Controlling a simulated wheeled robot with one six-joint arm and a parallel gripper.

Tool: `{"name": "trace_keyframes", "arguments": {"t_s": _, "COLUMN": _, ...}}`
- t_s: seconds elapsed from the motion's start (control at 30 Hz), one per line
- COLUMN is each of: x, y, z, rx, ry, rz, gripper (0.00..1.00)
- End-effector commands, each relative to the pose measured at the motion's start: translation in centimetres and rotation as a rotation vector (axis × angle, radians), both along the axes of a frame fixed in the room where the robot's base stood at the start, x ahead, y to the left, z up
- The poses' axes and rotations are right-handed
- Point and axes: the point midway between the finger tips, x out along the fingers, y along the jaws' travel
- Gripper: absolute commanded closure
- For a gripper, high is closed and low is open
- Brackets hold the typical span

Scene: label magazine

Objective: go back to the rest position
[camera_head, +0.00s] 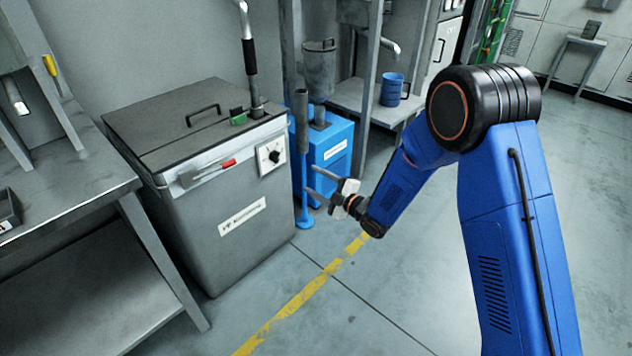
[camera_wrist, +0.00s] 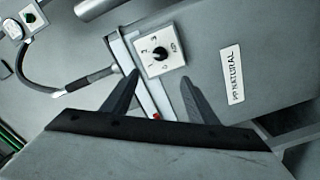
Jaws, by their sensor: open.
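My gripper (camera_head: 317,184) is at the end of my blue arm, in the middle of the head view. Its two fingers are apart with nothing between them, and they point left toward the grey cabinet (camera_head: 225,245). In the wrist view the open fingers (camera_wrist: 160,88) show in front of the cabinet face, near a white dial plate (camera_wrist: 160,52) and a label reading "PP NATURAL" (camera_wrist: 232,75). The dial plate also shows in the head view (camera_head: 271,156). No object is held.
A grey workbench (camera_head: 70,195) stands at the left. A blue mug (camera_head: 392,90) is on a shelf. The floor with a yellow line (camera_head: 300,300) is clear below my arm.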

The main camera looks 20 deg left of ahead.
Motion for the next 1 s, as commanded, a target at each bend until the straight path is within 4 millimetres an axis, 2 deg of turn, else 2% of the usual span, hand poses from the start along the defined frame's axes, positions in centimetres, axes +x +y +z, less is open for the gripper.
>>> {"name": "trace_keyframes", "arguments": {"t_s": 0.23, "x": 0.2, "y": -0.2, "z": 0.3, "rx": -0.002, "ry": 0.002, "rz": -0.005, "gripper": 0.47}}
{"name": "trace_keyframes", "arguments": {"t_s": 0.37, "x": 1.3, "y": -1.6, "z": 1.7, "rx": -0.023, "ry": 0.021, "rz": -0.045, "gripper": 0.47}}
{"name": "trace_keyframes", "arguments": {"t_s": 0.47, "x": 2.9, "y": -3.9, "z": 3.6, "rx": -0.052, "ry": 0.055, "rz": -0.107, "gripper": 0.47}}
{"name": "trace_keyframes", "arguments": {"t_s": 0.7, "x": 5.9, "y": -11.3, "z": 8.3, "rx": -0.121, "ry": 0.175, "rz": -0.291, "gripper": 0.47}}
{"name": "trace_keyframes", "arguments": {"t_s": 0.83, "x": 6.7, "y": -15.8, "z": 10.7, "rx": -0.145, "ry": 0.247, "rz": -0.394, "gripper": 0.47}}
{"name": "trace_keyframes", "arguments": {"t_s": 1.0, "x": 6.8, "y": -21.9, "z": 13.4, "rx": -0.164, "ry": 0.349, "rz": -0.530, "gripper": 0.47}}
